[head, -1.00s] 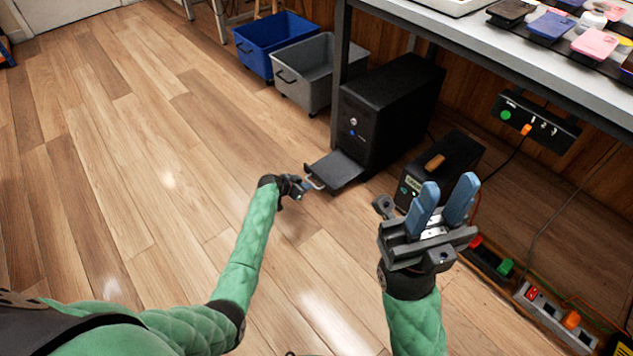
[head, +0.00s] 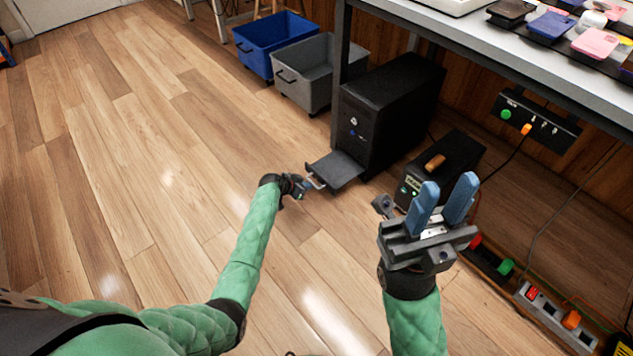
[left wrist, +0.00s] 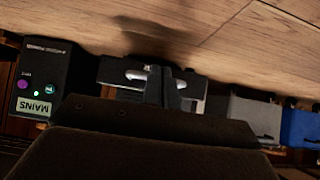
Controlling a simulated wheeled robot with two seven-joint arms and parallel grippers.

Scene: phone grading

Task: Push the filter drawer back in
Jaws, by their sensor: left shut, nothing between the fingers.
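The filter drawer (head: 338,168) is a dark flat tray sticking out of the bottom front of a black tower unit (head: 388,108) on the floor. A pale handle (head: 316,181) is on its front. My left gripper (head: 303,188) is shut and empty, low over the floor right at the drawer's front. I cannot tell whether it touches. In the left wrist view, the drawer's front and bright handle (left wrist: 136,75) show behind the dark fingers, which hide part of them. My right gripper (head: 449,200) is open and empty, raised in front of the bench, away from the drawer.
A smaller black box (head: 440,168) with an orange switch stands right of the tower; its MAINS label shows in the left wrist view (left wrist: 35,106). A grey bin (head: 308,88) and blue bin (head: 262,50) stand left. A bench (head: 480,52) overhangs the tower. Floor at left is clear.

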